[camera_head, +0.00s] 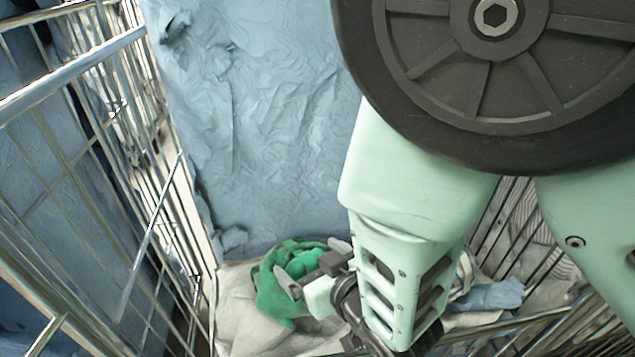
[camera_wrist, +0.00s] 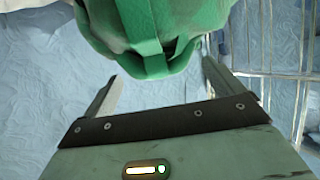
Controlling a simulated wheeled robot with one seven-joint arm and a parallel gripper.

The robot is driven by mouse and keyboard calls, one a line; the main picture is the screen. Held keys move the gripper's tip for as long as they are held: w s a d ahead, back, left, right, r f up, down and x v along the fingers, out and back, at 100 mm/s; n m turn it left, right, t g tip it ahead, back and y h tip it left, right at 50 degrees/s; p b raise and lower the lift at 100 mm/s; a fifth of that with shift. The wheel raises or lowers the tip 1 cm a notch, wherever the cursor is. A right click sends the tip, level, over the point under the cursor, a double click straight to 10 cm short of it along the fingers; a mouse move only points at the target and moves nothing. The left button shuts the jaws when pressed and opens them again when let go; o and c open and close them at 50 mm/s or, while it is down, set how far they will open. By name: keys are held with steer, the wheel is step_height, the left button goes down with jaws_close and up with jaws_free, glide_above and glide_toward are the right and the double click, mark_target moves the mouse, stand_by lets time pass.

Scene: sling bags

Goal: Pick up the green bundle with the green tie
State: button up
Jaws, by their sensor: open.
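The green bundle (camera_head: 272,297) lies on pale cloth at the bottom of the wire cage, left of my gripper (camera_head: 308,280), which partly covers it. In the wrist view the green bundle (camera_wrist: 170,22) fills the top middle, with a green band-like strip along its near edge. My gripper (camera_wrist: 160,70) is open there, one finger to each side of the bundle's near end. I see no clear contact between the fingers and the bundle. The tie cannot be told apart surely from the green cloth.
Metal wire cage walls (camera_head: 150,225) stand close on the left, with more bars at the right and front. Pale cloth bags (camera_head: 240,325) lie under and around the bundle. A light blue cloth (camera_head: 492,295) lies to the right. A crumpled blue surface (camera_head: 255,120) lies behind.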

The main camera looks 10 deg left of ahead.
steer(key=shift+w, duration=0.1)
steer(key=shift+c, duration=0.3)
steer(key=c, duration=1.9)
steer(key=shift+c, duration=0.2)
steer(key=shift+a+r, duration=0.1)
steer(key=shift+r, duration=0.05)
